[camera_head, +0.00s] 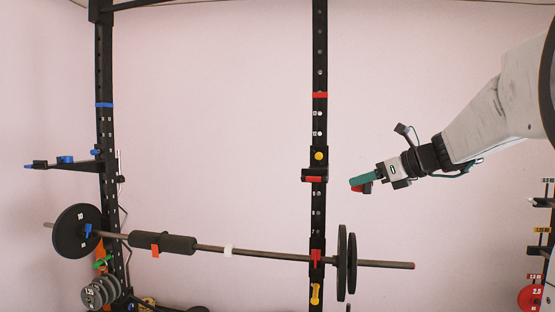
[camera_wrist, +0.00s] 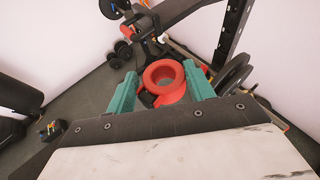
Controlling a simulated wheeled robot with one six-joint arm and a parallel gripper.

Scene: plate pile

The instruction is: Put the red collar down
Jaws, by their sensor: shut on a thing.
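The red collar (camera_wrist: 164,82) shows in the wrist view as a thick ring with a dark part at its lower left. It sits between the two teal fingers of my gripper (camera_wrist: 160,92), which is shut on it. In the head view my gripper (camera_head: 362,183) is in the air to the right of the rack's right upright, and a little red of the collar (camera_head: 368,188) shows at the fingertips. The collar touches nothing but the gripper, as far as I can see.
A barbell (camera_head: 280,256) rests on the rack, with a plate (camera_head: 77,231) at left and plates (camera_head: 342,262) at right. The right upright (camera_head: 319,130) stands left of my gripper. At far right is a storage rack with a red plate (camera_head: 530,298). Wall space around my gripper looks clear.

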